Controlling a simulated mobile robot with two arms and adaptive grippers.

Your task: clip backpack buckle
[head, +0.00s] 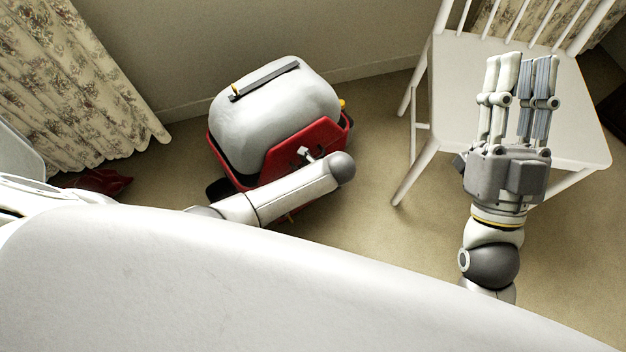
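A bulky bag (265,115) with a rounded grey-white body and red lower sides stands on the floor against the wall, left of centre. A dark strip lies along its top. A small pale, clip-like piece (304,153) shows on its red side; I cannot tell if it is the buckle or if it is fastened. My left arm crosses in front of the bag and hides part of its lower front; its gripper is not visible. My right gripper (523,58) is in front of the white chair, away from the bag, its fingers apart with nothing between them.
A white chair (575,130) stands at the right, beyond my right gripper. A floral curtain (75,85) hangs at the left, with a dark red item (103,182) on the floor below it. Carpet (378,150) is clear between bag and chair.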

